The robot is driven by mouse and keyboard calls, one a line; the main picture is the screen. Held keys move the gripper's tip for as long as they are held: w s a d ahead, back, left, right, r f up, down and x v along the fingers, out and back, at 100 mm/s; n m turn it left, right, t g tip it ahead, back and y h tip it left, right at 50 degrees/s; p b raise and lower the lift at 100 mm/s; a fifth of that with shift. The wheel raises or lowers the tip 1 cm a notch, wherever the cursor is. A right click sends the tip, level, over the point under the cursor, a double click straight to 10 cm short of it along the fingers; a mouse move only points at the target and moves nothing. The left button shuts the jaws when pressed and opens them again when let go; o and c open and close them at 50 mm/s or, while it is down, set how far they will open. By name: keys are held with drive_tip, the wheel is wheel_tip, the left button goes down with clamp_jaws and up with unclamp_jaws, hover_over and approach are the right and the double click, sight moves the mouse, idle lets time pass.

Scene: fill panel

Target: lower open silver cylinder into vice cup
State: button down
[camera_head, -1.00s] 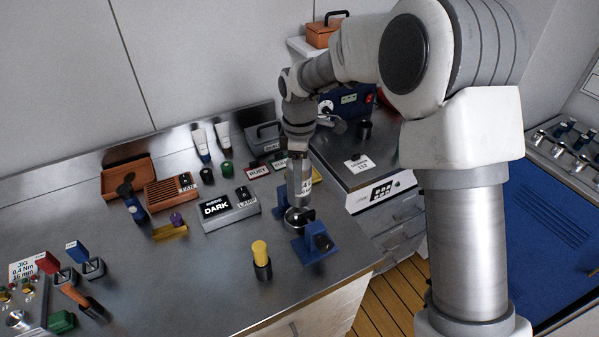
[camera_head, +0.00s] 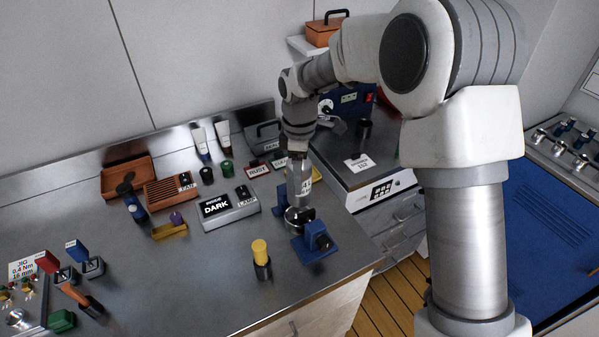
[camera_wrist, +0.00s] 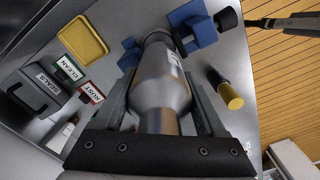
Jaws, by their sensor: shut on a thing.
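My gripper (camera_wrist: 162,85) is shut on the silver cylinder (camera_wrist: 160,80), which has a narrower neck toward my palm. In the head view the cylinder (camera_head: 299,184) hangs near upright below my wrist, over the blue vice (camera_head: 318,243). Its lower end is at the vice cup (camera_head: 297,217), a shiny round piece between the blue jaws. I cannot tell whether the end is inside the cup or just above it. In the wrist view the vice's blue blocks (camera_wrist: 196,28) show beyond the cylinder, which hides the cup.
A yellow-capped dark cylinder (camera_head: 261,259) stands left of the vice, close by. The bench's front right edge is near the vice. The front bench is mostly clear.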

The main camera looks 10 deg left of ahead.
drive_tip(key=shift+f+b, duration=2.1)
drive_tip(key=shift+f, duration=1.3)
unclamp_jaws()
drive_tip(key=shift+f, duration=0.1)
wheel_tip(320, 180, up, 18)
drive_tip(key=shift+f, duration=0.15)
